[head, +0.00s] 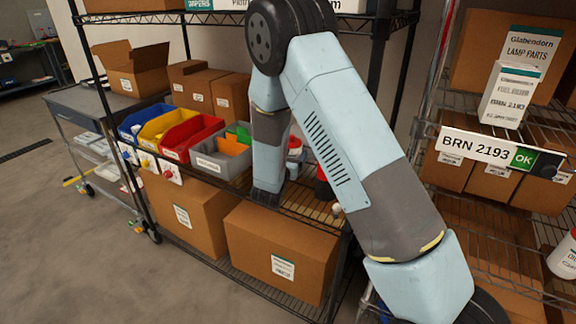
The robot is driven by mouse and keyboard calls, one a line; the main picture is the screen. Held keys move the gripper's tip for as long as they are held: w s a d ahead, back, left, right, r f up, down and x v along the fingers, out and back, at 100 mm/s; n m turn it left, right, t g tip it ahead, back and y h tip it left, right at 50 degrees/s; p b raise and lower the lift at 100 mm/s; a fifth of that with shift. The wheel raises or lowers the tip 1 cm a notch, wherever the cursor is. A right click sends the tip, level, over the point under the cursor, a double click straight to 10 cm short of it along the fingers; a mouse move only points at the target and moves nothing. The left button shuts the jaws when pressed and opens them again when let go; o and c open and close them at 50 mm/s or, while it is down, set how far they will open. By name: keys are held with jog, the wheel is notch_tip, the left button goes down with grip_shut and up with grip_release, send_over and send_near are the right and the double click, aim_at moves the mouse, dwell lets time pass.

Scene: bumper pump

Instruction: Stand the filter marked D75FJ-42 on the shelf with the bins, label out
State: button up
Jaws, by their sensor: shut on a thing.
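My arm reaches over and down to this shelf, right of the grey bin. My gripper does not show, nor does anything it may hold. I cannot find a filter with the mark D75FJ-42. Small red, white and dark items (322,188) show partly behind my arm.
Brown cartons stand behind the bins (230,97) and on the level below (282,252). The right rack holds a white box (510,94) above a BRN 2193 sign (480,148) with a green OK. A grey cart (88,108) stands at left; the floor there is open.

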jog(key=shift+f, duration=2.35)
jog(key=o, duration=1.2)
jog(key=shift+o, duration=0.2)
jog(key=shift+s+d, duration=0.1)
